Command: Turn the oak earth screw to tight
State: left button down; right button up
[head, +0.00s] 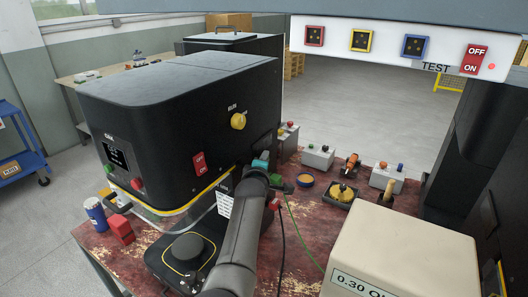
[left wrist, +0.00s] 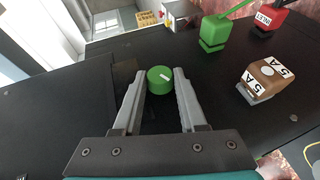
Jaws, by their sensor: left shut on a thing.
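The oak machine (head: 175,125) is the large black housing on the left of the head view. In the left wrist view a round green screw head (left wrist: 160,80) with a small, slightly slanted white mark sits on its black panel. My left gripper (left wrist: 160,75) is shut on this green screw head, one grey finger on each side. In the head view my left arm reaches up to the machine's right side, and the teal part of its hand shows; the fingertips and the screw are hidden there. My right gripper is in neither view.
Beside the screw are a green plug (left wrist: 214,30), a red plug (left wrist: 268,18) and a brown "5 A" block (left wrist: 262,75). A green wire and a black cable hang by my arm. A beige box (head: 400,245) stands front right; small switch boxes (head: 318,156) stand behind.

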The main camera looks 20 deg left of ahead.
pick_arm(q)
jog(key=shift+r+g+p, duration=0.25)
jog(key=shift+g+p, duration=0.55)
jog(key=shift+p, duration=0.35)
jog(key=shift+m+p, duration=0.3)
jog(key=shift+f+g, duration=0.1)
jog(key=shift+g, duration=0.2)
jog(key=shift+c, duration=2.3)
grip_release()
